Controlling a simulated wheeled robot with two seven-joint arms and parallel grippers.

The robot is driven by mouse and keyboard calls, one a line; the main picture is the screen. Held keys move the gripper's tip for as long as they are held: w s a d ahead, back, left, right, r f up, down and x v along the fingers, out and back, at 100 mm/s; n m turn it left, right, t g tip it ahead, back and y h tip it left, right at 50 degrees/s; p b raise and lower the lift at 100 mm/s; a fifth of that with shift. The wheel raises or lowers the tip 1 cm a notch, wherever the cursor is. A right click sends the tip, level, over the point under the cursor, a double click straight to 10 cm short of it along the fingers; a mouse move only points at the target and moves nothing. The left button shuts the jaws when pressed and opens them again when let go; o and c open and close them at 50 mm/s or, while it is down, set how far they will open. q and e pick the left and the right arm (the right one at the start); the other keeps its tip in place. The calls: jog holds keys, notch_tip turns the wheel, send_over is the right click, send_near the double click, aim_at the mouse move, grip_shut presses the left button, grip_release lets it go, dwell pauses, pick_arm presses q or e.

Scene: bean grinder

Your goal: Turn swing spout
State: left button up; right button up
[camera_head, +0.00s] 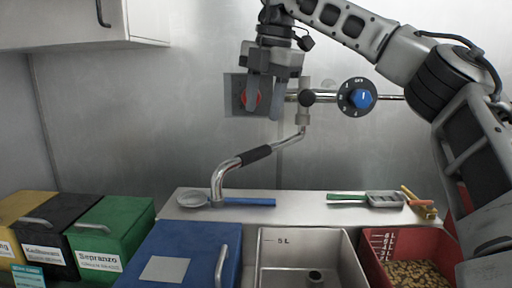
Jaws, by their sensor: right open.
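The swing spout (228,168) is a bent chrome pipe with a black sleeve (257,155). It hangs from the wall fitting under a small black knob and slants down to the left, its lower end over the steel ledge. My right gripper (264,109) reaches in from the upper right with its fingers pointing down. It is open and empty, above the spout and apart from the black sleeve. It partly covers a grey square plate (233,96) with a red part. My left gripper is not in view.
A strainer, a blue-handled tool and a brush lie on the ledge (300,212). Below stand a steel basin (275,262), a red bin of beans (385,240), a blue box (185,245) and coloured bean boxes. A cabinet hangs upper left.

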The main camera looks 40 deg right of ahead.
aim_at(256, 150)
jog(key=f, duration=0.3)
jog(key=w+f, duration=0.1)
jog(key=f, duration=0.5)
jog(key=shift+w+a+f+p, duration=0.2)
jog(key=shift+w+p, duration=0.2)
grip_shut()
